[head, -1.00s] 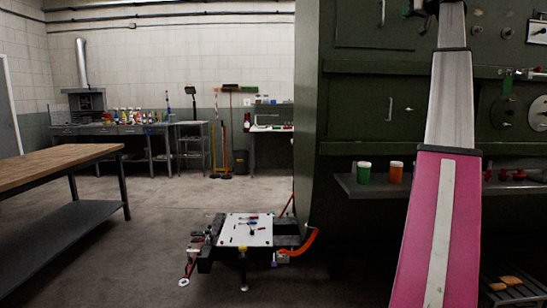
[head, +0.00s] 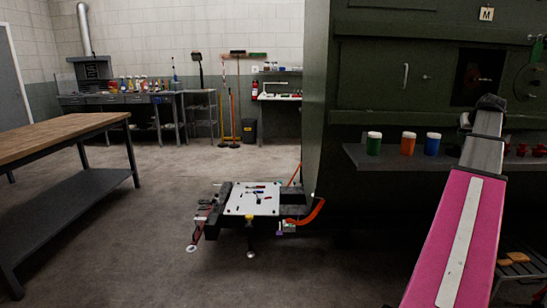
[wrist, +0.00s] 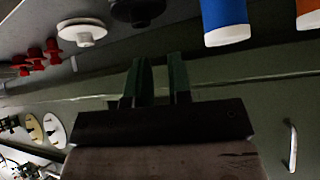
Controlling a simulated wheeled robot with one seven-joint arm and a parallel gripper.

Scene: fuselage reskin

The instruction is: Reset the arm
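My arm, with a pink and grey link, rises at the right of the head view. My gripper (wrist: 160,72) shows in the wrist view as two dark green fingers on a dark block, with a clear gap and nothing between them. In the head view the arm's dark end (head: 487,103) is in front of the green fuselage wall (head: 370,65), near its shelf; the fingers cannot be made out there. The wrist view appears upside down, with a blue jar (wrist: 225,22) and a white round piece (wrist: 82,32) beyond the fingers.
A shelf (head: 385,160) holds green (head: 374,144), orange (head: 408,144) and blue (head: 432,144) jars. A dark square opening (head: 478,77) is above it. A low cart (head: 240,205) stands center, a wooden-top table (head: 60,138) left. Floor between them is clear.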

